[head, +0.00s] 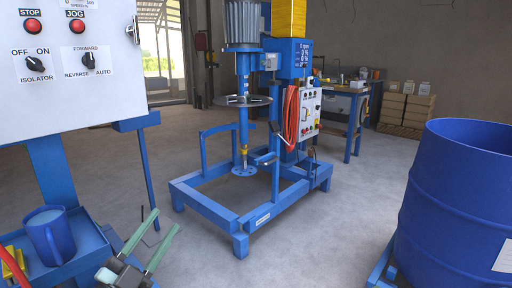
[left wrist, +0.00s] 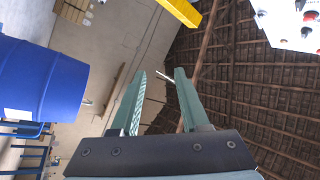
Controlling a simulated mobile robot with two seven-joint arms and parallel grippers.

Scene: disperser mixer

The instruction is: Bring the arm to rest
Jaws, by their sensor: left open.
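My left gripper (head: 151,240) shows at the bottom left of the head view, with its two green fingers apart and nothing between them. It is just right of the blue shelf with a blue mug (head: 52,236). In the left wrist view the same gripper (left wrist: 161,76) points up past the room, its fingers open and empty. My right gripper is not in view. The blue disperser mixer (head: 243,110) stands on its floor frame in the middle of the head view, well beyond the gripper.
A white control panel (head: 65,60) with red buttons and switches stands close at the upper left. A large blue drum (head: 455,195) stands at the right; it also shows in the left wrist view (left wrist: 40,80). A workbench (head: 345,105) and boxes (head: 407,107) are at the back. Open floor lies between.

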